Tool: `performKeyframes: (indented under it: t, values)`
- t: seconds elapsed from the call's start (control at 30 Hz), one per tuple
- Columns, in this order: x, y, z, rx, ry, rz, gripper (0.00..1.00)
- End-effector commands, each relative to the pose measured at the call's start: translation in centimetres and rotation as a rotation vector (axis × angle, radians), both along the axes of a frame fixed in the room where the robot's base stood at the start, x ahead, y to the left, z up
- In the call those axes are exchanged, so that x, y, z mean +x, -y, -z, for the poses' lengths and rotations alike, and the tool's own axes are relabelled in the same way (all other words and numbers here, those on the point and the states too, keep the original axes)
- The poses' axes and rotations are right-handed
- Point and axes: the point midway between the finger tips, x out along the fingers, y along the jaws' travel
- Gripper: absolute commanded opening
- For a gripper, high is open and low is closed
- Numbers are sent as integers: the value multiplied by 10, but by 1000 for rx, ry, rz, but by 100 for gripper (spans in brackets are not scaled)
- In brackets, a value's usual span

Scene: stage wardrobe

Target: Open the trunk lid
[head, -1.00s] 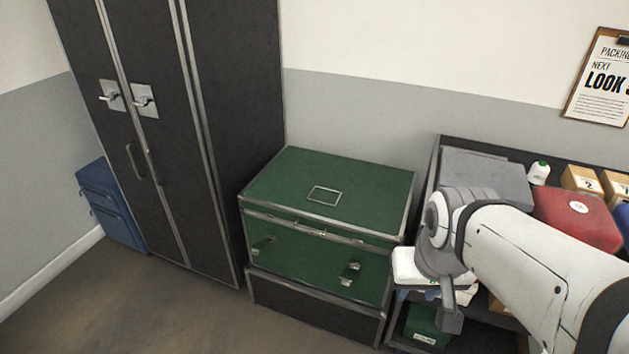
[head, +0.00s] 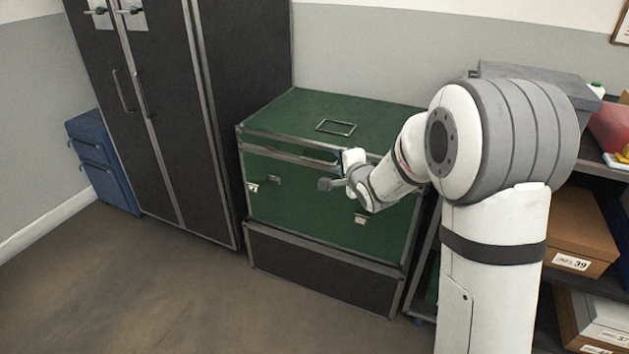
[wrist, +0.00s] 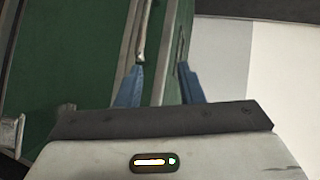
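The green trunk (head: 310,203) with metal edging stands closed on a dark base. Its lid (head: 375,115) is down, with a rectangular metal frame on top. A handle bar (head: 305,156) runs along the lid's front edge; it shows upright in the wrist view (wrist: 143,32). Metal latches sit on the front, at left (head: 252,187) and right (head: 361,219). My gripper (wrist: 160,72) is open, its blue fingers on either side of the lid's metal front edging. The left finger is close to the handle's end; I cannot tell whether it touches. In the head view, my wrist partly hides the fingers.
A dark wardrobe (head: 235,75) stands close at the trunk's left. A shelf unit with boxes (head: 575,230) is at the right, behind my arm. A blue case (head: 105,165) is by the left wall. The floor (head: 190,290) in front is clear.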

Motion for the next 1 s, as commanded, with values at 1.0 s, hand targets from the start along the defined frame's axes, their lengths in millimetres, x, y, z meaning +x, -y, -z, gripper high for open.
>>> performKeyframes:
  t: [1.0]
  values:
    - [88,-65,53,245,37,-40,34]
